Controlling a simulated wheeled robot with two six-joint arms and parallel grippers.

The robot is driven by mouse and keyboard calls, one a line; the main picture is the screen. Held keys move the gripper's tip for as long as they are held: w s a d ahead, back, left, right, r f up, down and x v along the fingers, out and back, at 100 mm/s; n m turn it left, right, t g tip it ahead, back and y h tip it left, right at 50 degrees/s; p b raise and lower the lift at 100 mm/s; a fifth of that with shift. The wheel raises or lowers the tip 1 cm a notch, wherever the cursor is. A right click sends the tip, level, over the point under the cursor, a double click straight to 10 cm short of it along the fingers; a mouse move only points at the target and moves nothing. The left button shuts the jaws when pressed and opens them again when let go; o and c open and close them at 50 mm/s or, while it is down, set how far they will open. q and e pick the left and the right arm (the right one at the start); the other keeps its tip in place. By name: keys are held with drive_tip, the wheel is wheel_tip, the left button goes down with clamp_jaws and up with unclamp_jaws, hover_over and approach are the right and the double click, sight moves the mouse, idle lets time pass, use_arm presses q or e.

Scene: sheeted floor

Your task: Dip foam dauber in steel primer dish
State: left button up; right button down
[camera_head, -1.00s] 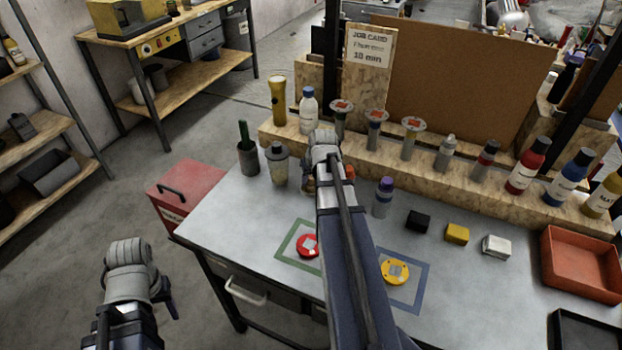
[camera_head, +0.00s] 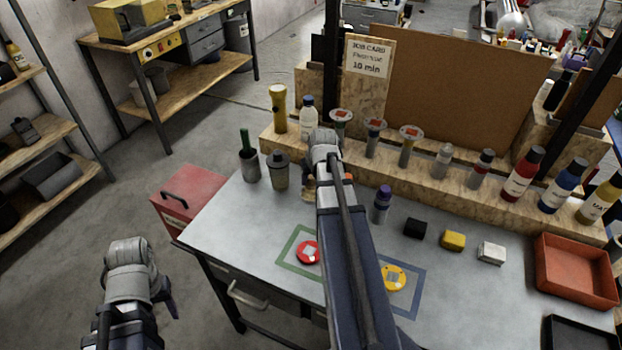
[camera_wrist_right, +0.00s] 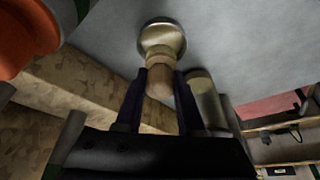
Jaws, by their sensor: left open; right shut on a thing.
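Whether the foam touches the dish cannot be told. In the head view my right forearm hides the dish and most of the gripper; a tan bit of the dauber (camera_head: 308,188) shows left of the arm. My left gripper (camera_head: 162,294) is open, low at the left, off the bench.
A dark canister (camera_head: 279,170) and a cup with a green handle (camera_head: 249,163) stand left of my right arm. A purple-capped bottle (camera_head: 382,204) is right of it. Red (camera_head: 308,253) and yellow (camera_head: 394,278) discs lie in taped squares. A wooden ledge with bottles runs behind.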

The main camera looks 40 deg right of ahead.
drive_tip(key=shift+r+p, duration=1.6)
drive_tip(key=shift+r, duration=0.25)
